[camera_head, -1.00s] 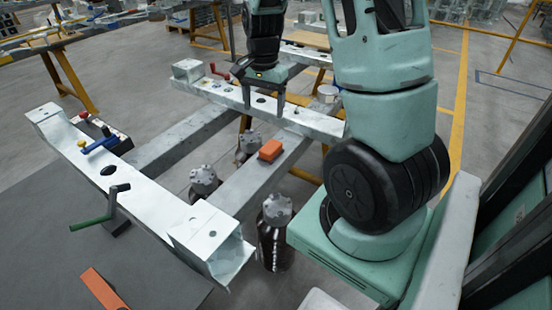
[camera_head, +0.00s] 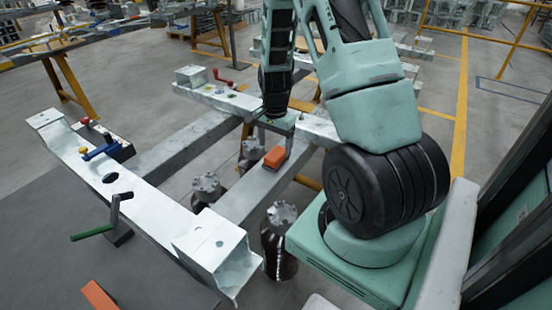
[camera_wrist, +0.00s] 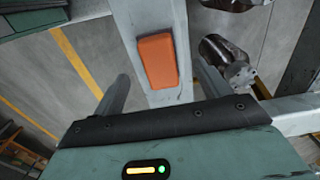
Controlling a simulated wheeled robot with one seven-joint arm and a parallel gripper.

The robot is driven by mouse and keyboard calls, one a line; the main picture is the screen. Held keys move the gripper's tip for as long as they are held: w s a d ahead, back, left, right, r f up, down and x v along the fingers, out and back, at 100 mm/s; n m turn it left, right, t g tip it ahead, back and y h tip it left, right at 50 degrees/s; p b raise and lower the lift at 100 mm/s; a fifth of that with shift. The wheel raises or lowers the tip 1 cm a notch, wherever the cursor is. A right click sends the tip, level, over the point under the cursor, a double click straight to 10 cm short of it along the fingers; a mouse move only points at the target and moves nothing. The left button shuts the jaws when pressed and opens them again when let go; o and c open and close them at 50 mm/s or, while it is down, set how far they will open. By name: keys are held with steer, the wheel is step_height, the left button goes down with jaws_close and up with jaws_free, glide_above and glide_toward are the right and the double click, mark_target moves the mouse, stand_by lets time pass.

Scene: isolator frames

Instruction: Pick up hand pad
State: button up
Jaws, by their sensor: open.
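An orange block, which I take to be the hand pad (camera_head: 275,157), lies on the grey cross beam of the metal frame. In the wrist view the orange hand pad (camera_wrist: 157,62) lies ahead, between the lines of my two fingers. My gripper (camera_head: 274,146) is open and empty above the pad, pointing down. Its fingers stand apart at either side in the wrist view (camera_wrist: 160,72). They do not appear to touch the pad; the exact height gap cannot be told.
Dark bottles with grey caps (camera_head: 280,240) stand beside the beam. A green-handled crank (camera_head: 105,222) and a blue clamp (camera_head: 102,150) sit at the left. Another orange piece (camera_head: 98,296) lies at the bottom left. A red crank (camera_head: 222,78) is on the far beam.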

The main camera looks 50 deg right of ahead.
mark_target(276, 153)
steer(key=f, duration=0.5)
steer(key=shift+d, duration=0.2)
steer(key=shift+r, duration=0.1)
steer(key=c, duration=1.1)
steer(key=shift+o, duration=0.2)
step_height(276, 153, up, 10)
